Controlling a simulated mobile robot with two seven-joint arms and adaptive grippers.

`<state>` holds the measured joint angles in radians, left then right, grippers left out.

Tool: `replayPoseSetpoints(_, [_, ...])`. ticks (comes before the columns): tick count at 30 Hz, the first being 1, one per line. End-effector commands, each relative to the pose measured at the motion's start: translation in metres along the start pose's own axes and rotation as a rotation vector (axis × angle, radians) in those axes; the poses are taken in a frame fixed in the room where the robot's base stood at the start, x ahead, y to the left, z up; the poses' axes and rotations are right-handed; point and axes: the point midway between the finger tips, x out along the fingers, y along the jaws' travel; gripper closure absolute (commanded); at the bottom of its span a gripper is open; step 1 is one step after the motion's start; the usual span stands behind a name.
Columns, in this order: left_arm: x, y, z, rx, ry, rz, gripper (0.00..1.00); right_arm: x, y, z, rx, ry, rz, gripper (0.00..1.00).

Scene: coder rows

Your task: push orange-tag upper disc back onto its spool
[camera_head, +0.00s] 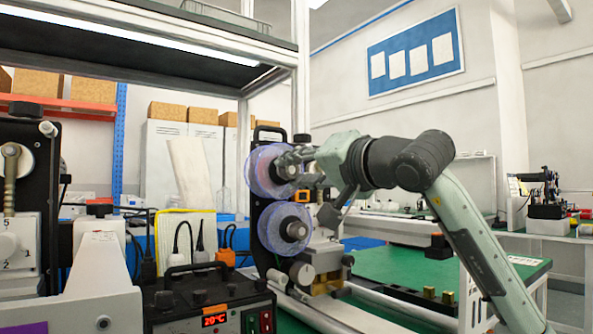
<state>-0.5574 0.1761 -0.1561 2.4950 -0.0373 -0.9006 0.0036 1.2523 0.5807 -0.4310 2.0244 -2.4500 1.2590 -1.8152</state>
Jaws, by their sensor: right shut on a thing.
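The upper disc (259,178) is a clear bluish-purple reel on the black upright plate of a coder unit, near the middle of the view. An orange tag (302,196) shows just right of its lower edge. My right gripper (291,160) comes in from the right and is shut on the upper disc near its hub. The gripper hides part of the disc and its spool, so I cannot tell how fully the disc is seated. A similar lower disc (270,236) sits just below. My left gripper is not in view.
A control box (213,300) with a red 20°C display stands at the front. Another machine (25,220) fills the left edge. A green-topped table (425,270) extends behind my right arm. A shelf frame (302,70) rises behind the coder.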

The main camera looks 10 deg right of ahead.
Motion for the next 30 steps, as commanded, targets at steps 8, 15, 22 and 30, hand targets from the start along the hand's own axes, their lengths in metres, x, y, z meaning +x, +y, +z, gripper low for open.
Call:
replayPoseSetpoints(8, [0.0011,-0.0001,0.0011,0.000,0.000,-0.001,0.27,-0.0003,-0.0002,-0.0005,0.000,0.001,0.000,1.00])
replayPoseSetpoints(15, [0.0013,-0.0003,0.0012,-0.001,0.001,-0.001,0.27,-0.0003,-0.0002,-0.0004,0.000,0.001,0.000,1.00])
replayPoseSetpoints(22, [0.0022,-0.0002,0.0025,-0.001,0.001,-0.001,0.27,0.0001,0.0000,-0.0001,0.000,0.001,0.000,1.00])
replayPoseSetpoints(30, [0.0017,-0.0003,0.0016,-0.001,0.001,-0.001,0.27,0.0044,-0.0006,-0.0004,0.000,0.001,-0.001,1.00])
